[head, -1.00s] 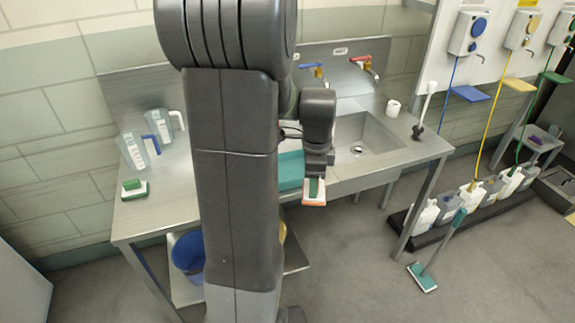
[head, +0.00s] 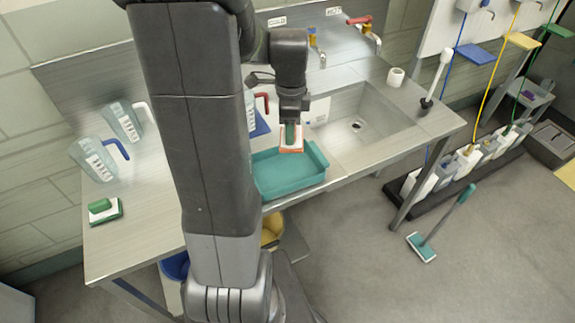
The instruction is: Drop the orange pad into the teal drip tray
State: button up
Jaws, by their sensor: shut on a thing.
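The orange pad (head: 291,150) is a small block with an orange lower edge, a white layer and a dark green grip on top. My gripper (head: 291,124) is shut on its green grip and points down. In the head view the pad appears over the back part of the teal drip tray (head: 291,186), apart from its floor as far as I can tell. The tray is a shallow open box on the steel counter, left of the sink. My arm hides its left side.
A sink (head: 358,124) lies to the right. A red-handled jug (head: 262,104) stands behind the tray, partly hidden. Two blue- and white-handled jugs (head: 92,158) and a green-topped pad (head: 103,211) are at left. A white cup (head: 396,76) and brush (head: 435,80) stand at right.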

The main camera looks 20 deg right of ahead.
jog(key=shift+f+b, duration=2.05)
jog(key=shift+f, duration=0.75)
jog(key=o, duration=1.2)
jog(key=shift+c, duration=0.2)
jog(key=shift+r, duration=0.15)
notch_tip(320, 180, up, 14)
jog(key=shift+f, duration=0.2)
